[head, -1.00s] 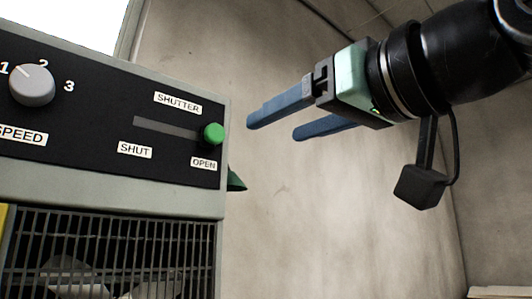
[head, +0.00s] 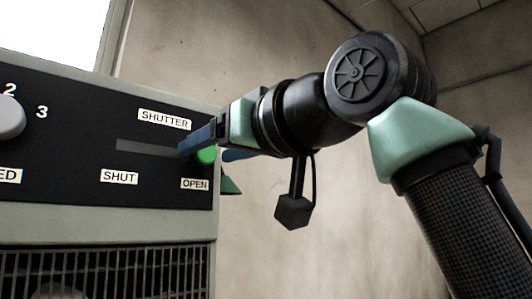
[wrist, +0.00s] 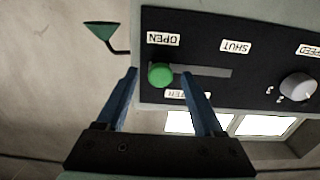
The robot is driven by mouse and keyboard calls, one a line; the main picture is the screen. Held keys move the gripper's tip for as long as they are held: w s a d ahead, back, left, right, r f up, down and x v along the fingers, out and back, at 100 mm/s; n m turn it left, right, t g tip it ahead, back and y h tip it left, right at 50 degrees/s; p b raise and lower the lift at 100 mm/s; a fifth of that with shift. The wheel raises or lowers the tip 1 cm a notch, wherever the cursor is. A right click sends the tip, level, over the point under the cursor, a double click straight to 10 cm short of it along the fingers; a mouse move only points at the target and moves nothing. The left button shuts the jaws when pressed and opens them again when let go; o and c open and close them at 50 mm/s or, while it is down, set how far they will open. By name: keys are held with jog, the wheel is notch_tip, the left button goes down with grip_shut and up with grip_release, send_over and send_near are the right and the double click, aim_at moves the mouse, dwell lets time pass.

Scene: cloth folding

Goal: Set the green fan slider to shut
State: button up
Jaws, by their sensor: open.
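The green slider knob (head: 206,155) sits at the right end of its slot (head: 145,147), at the OPEN label (head: 194,184). The SHUT label (head: 119,177) is further left below the slot. My gripper (head: 205,147) is open at the panel, its blue fingers around the knob's area and partly hiding it in the head view.
A grey speed dial (head: 10,117) is at the panel's left. A vent grille (head: 100,270) lies below the panel. A dark green pointed piece (head: 230,186) sticks out past the box's right edge. A plain wall (head: 300,220) stands behind, with free room to the right.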

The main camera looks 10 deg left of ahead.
jog(key=shift+w+a, duration=0.25)
jog(key=shift+a, duration=0.1)
grip_shut()
dwell(1.2)
